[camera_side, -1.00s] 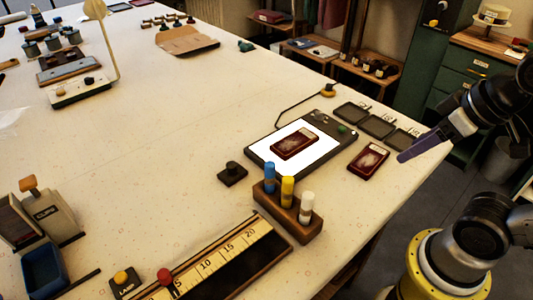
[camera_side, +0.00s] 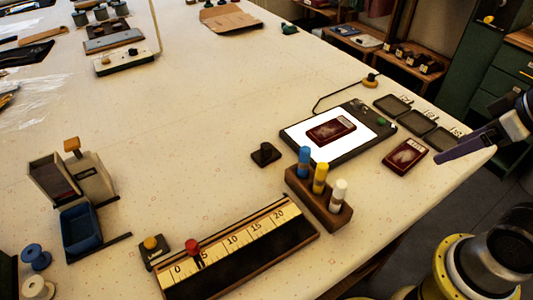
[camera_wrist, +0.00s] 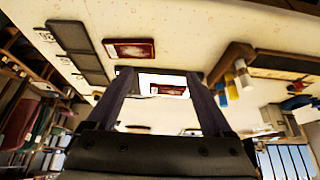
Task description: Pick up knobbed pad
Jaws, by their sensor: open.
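The knobbed pad (camera_side: 266,154) is a small dark square block with a round black knob on top. It lies flat on the pale table, left of the lit tablet in the side view. I cannot make it out surely in the wrist view. My gripper (camera_side: 440,158) is at the right table edge in the side view, well apart from the pad. In the wrist view my gripper (camera_wrist: 159,75) has its two fingers spread, with nothing held between them.
Between pad and gripper are the lit tablet (camera_side: 300,149) bearing a dark red card, another red card (camera_side: 405,156), and a wooden rack (camera_side: 318,204) with upright coloured pegs. A long ruler board (camera_side: 240,247) lies in front.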

